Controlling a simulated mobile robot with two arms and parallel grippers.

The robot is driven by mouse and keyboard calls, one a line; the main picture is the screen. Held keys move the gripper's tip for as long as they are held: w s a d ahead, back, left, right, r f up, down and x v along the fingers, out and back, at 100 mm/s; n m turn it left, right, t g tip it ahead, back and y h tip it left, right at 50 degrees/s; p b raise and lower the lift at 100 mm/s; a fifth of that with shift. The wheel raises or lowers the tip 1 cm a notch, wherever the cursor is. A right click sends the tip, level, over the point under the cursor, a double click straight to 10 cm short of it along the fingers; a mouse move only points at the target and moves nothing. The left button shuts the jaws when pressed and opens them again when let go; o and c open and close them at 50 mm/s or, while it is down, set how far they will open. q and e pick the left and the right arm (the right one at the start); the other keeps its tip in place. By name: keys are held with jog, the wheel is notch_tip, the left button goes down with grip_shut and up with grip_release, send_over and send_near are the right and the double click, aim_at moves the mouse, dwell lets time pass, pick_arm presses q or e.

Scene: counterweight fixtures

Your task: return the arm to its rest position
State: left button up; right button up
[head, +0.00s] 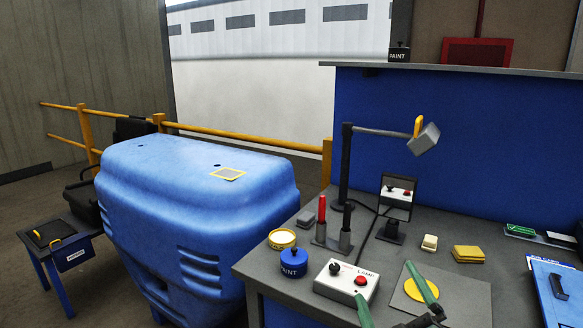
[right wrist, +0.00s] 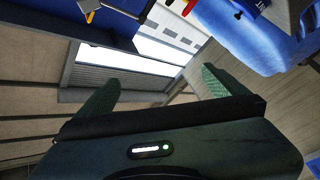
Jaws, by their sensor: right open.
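My right gripper (head: 384,281) is at the lower right of the head view, over the front of the grey bench (head: 459,298). Its two green fingers are apart with nothing between them. One finger overlaps the yellow disc (head: 411,291) on a grey mat; the other ends by the LAMP control box (head: 335,283). In the right wrist view the same gripper (right wrist: 158,82) shows spread fingers, with wall and window behind. A lamp with a dark post (head: 345,165), a level arm (head: 380,131) and a grey head (head: 424,139) with a yellow handle stands on the bench. My left gripper is not in view.
A blue PAINT pot (head: 293,264), an open yellow tin (head: 282,239), red and black handled tools (head: 322,212) and a small mirror (head: 397,191) stand on the bench. A yellow sponge (head: 468,254) lies right. A big blue housing (head: 175,205) stands left.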

jog(key=s+d+f+m+g+h, duration=0.25)
jog(key=s+f+g, duration=0.2)
jog(key=f, duration=0.35)
jog(key=s+d+f+m+g+h, duration=0.25)
jog(key=s+f+m+g, duration=0.2)
jog(key=f, duration=0.45)
jog(key=s+a+f+g+y, duration=0.1)
jog(key=s+f+g, duration=0.15)
jog(key=s, duration=0.35)
jog(key=s+a+f+m+g+y, duration=0.1)
jog(key=s+f+g, duration=0.1)
jog(key=s+f, duration=0.35)
jog(key=s+a+f+g+y, duration=0.1)
jog(key=s+f+g, duration=0.15)
jog(key=s, duration=0.45)
jog(key=s+f+g, duration=0.2)
jog(key=s+f, duration=0.1)
jog(key=f, duration=2.5)
jog(key=s+d+f+g, duration=0.1)
jog(key=s+d+f, duration=0.2)
jog(key=s+f, duration=1)
jog(key=s, duration=0.3)
jog(key=shift+f, duration=0.4)
